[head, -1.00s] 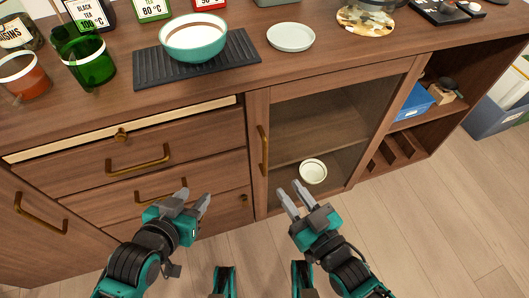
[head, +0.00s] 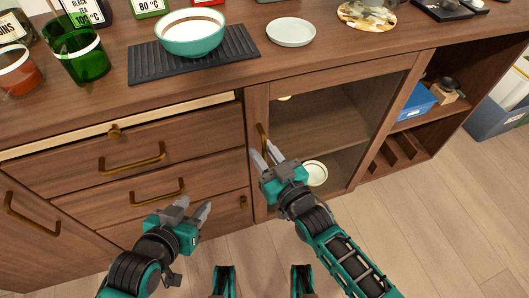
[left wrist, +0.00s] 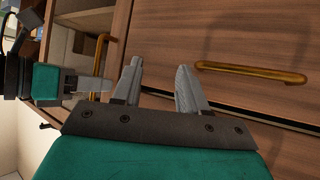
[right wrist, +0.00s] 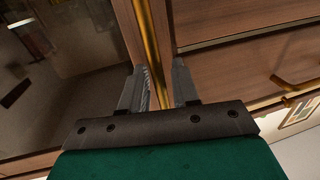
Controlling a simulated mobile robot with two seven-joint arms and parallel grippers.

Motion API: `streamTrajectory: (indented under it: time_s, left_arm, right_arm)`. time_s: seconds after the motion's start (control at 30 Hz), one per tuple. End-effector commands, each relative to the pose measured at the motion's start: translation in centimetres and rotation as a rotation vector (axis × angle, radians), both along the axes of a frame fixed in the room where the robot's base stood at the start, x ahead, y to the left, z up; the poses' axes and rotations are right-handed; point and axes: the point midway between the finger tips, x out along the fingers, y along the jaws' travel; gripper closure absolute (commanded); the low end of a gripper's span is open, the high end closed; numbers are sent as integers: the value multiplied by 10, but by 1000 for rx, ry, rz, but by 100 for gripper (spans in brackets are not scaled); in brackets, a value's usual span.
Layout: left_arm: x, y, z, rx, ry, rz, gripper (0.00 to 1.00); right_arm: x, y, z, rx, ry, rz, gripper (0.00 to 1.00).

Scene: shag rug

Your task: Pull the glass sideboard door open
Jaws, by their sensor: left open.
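The glass sideboard door (head: 325,120) is a wood-framed pane and looks shut. Its upright brass handle (head: 263,140) is on the left frame; it also shows in the right wrist view (right wrist: 149,45). My right gripper (head: 266,158) is at the lower part of this handle. In the right wrist view its fingers (right wrist: 162,85) are apart, with the handle running down between them; contact is not clear. My left gripper (head: 194,208) is open and empty, low in front of the drawers; its parted fingers show in the left wrist view (left wrist: 158,85).
Drawers with brass handles (head: 132,160) lie left of the door. A bowl (head: 315,174) stands behind the glass. The top holds a teal bowl (head: 192,38), a plate (head: 291,33) and green glass (head: 80,55). Open shelves with a blue box (head: 415,101) are at right.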

Motion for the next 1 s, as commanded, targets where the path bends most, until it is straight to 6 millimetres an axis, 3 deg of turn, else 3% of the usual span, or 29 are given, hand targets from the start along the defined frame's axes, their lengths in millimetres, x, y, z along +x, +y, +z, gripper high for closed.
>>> streamTrajectory:
  time_s: [0.37,1.0]
  left_arm:
    - [0,2,0,6,-1,-3,57]
    - [3,0,3,0,-6,1,57]
  right_arm:
    - [0,0,0,0,0,0,100]
    - [-1,-1,0,-1,0,2,100]
